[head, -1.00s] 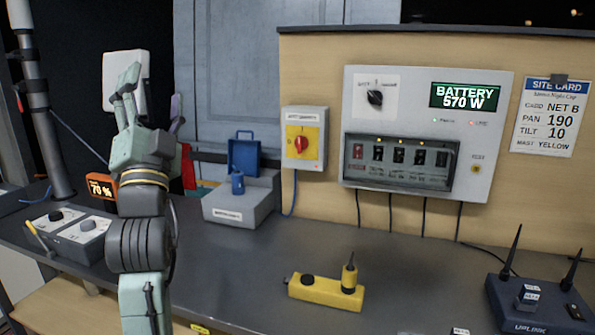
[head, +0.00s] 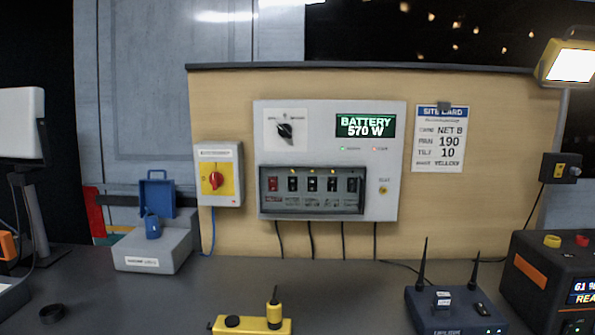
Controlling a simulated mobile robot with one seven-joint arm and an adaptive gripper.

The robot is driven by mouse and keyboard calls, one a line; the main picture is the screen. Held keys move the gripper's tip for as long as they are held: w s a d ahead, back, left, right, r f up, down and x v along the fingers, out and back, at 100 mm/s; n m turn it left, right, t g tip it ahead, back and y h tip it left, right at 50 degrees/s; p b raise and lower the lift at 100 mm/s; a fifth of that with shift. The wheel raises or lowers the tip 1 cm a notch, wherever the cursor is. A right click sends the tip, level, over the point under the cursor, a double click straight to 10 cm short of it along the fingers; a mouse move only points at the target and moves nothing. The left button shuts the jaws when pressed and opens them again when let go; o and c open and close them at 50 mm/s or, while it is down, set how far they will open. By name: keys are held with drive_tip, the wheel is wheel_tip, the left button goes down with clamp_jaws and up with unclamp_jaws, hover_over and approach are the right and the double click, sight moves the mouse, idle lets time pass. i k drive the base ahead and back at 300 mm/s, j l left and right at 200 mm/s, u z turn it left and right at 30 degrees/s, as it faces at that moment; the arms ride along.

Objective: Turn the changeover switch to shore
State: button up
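A white power panel (head: 397,120) is mounted on the wooden board. A black rotary knob (head: 285,130), likely the changeover switch, sits on a white plate at the panel's upper left. It has a light pointer mark, and its position labels are too small to read. The green display (head: 365,126) reads BATTERY 570 W. My gripper is out of view, and nothing is seen touching the knob.
Left of the panel is a red rotary switch (head: 215,180) on a yellow plate. Below the panel's knob are several toggle switches (head: 312,184). A yellow device (head: 240,326), a router (head: 455,310) and a power unit (head: 560,270) stand on the counter (head: 330,285).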

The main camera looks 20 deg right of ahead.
sight(284, 129)
drive_tip(key=l+z, duration=0.45)
drive_tip(key=z, duration=0.25)
drive_tip(key=i+l+z, duration=0.1)
drive_tip(key=z, duration=0.25)
drive_tip(key=i, duration=0.5)
